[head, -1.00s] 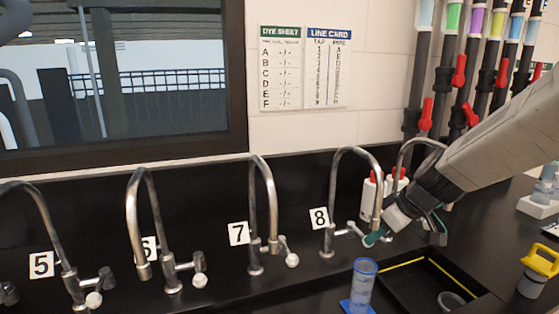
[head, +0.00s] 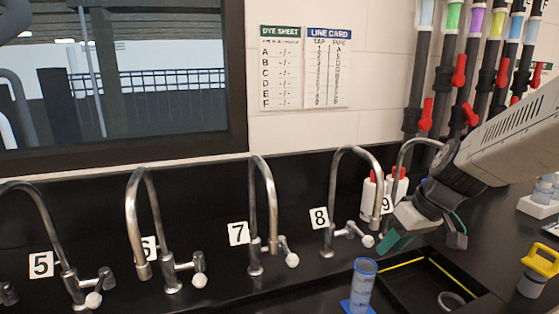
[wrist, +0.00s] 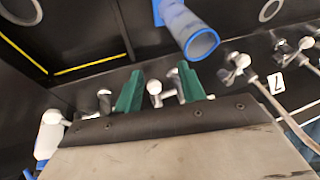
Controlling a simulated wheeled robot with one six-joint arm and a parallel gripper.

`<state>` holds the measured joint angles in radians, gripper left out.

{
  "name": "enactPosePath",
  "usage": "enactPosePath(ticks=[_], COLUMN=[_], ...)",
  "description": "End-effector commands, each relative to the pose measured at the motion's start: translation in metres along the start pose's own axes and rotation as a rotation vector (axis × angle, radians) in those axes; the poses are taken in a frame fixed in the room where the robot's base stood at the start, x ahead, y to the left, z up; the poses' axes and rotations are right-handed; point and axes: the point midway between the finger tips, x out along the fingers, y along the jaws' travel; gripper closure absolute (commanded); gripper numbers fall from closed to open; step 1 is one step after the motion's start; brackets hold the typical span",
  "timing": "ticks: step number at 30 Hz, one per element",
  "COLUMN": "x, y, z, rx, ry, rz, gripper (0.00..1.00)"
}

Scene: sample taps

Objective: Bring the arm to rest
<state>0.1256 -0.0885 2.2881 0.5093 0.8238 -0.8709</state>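My gripper (head: 397,243) has green fingers and hangs at the right of the head view, just right of the tap 8 handle (head: 367,240) and in front of tap 9 (head: 400,160). Its fingers cover the lower part of tap 9. In the wrist view the two green fingers (wrist: 160,88) stand apart with nothing held between them. A white tap knob shows beyond the gap, and I cannot tell its distance. The grey arm comes in from the right edge.
A clear cylinder with a blue rim (head: 362,280) stands in front of tap 8. Taps 5, 6 and 7 (head: 265,205) line the black back wall. A black tray (head: 425,285) with yellow edging and a yellow-topped jar (head: 535,272) are at the right. Coloured tubes with red valves rise behind.

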Motion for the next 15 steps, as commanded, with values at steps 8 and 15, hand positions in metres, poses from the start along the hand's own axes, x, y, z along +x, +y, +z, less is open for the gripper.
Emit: enactPosePath(ticks=[8, 15], x=[-0.049, -0.090], y=[-0.054, -0.080], z=[0.102, 0.178], rx=[0.320, 0.453], ry=[-0.218, -0.263], rz=[0.089, 0.269], gripper=[0.60, 0.60])
